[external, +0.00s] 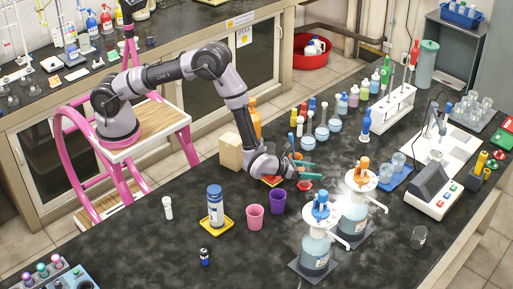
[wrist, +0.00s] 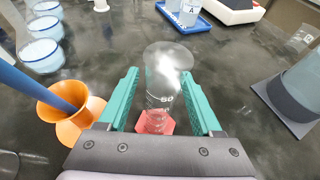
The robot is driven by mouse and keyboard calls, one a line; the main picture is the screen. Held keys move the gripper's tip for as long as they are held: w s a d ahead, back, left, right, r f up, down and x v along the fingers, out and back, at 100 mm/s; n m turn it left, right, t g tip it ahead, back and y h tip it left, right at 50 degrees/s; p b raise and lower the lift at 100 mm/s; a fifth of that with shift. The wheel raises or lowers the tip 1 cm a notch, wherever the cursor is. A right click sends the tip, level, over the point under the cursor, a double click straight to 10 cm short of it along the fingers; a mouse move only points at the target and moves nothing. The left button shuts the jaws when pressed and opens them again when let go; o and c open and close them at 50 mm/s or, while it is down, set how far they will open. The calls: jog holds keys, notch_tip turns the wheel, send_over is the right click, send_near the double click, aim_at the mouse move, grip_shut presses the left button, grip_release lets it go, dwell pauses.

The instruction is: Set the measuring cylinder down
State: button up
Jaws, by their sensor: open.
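The measuring cylinder (wrist: 162,85) is clear, with white graduations and a red six-sided foot. In the wrist view it stands on the dark bench top between my gripper's teal fingers. My gripper (wrist: 160,75) is open, with one finger on each side of the cylinder; I cannot tell whether either finger touches the glass. In the external view my gripper (external: 306,170) is low over the bench, and the cylinder's red foot (external: 304,185) shows just below it. The clear tube is hard to make out there.
An orange flared holder (wrist: 72,125) with a blue rod stands close left in the wrist view. Two dispenser bottles (external: 316,252) (external: 352,217) stand to the right of my gripper in the external view. A purple cup (external: 278,202) and a pink cup (external: 255,217) stand left.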

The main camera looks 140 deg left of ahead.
jog(key=v, duration=1.2)
jog(key=s+d+r+n+g, duration=0.1)
jog(key=s+d+r+n, duration=0.2)
jog(key=r, duration=0.5)
jog(key=s+d+r+n+g, duration=0.2)
jog(key=s+r+n, duration=0.25)
jog(key=r, duration=0.45)
jog(key=s+d+r+n+g, duration=0.1)
jog(key=s+d+r+n, duration=0.2)
jog(key=r, duration=0.5)
jog(key=s+d+r+n+t+h, duration=0.2)
jog(key=s+d+r+n+h, duration=0.2)
jog(key=s+d, duration=0.6)
jog(key=s+d+r+n+t+h, duration=0.3)
jog(key=s+d+r+n+h, duration=0.2)
jog(key=s+d, duration=0.4)
jog(key=d+r+h, duration=0.1)
jog(key=d, duration=0.2)
jog(key=shift+s, duration=0.35)
